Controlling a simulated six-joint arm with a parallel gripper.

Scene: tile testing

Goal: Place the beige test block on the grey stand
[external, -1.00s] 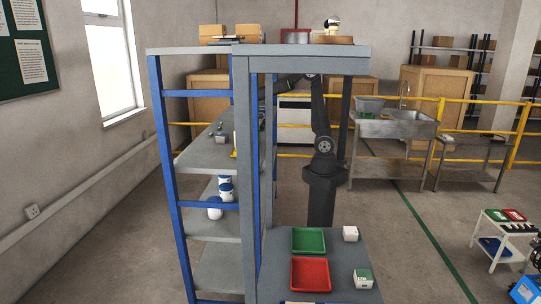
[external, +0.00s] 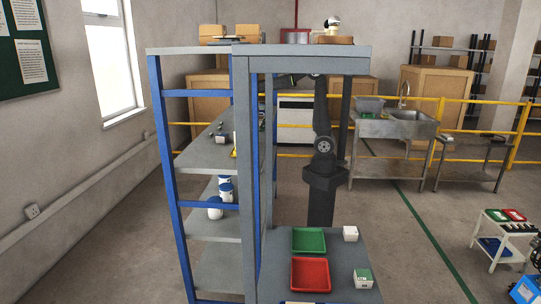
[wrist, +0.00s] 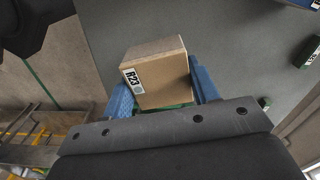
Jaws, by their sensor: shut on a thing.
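The beige test block (wrist: 158,74), with a white label reading R23, is between the two blue fingers of my gripper (wrist: 162,92) in the wrist view. The fingers are shut on it, one on each side. A grey surface lies behind the block; I cannot tell whether the block touches it. In the external view my gripper and the held block are hidden behind the rack's posts. I cannot pick out the grey stand with certainty in either view.
A blue-framed rack (external: 181,180) with grey shelves stands left of my arm. Its upper shelf holds small objects; white containers (external: 215,208) stand lower. A green tray (external: 309,240) and red tray (external: 310,275) lie on the front table. Dark green blocks (wrist: 312,52) show at the wrist view's right.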

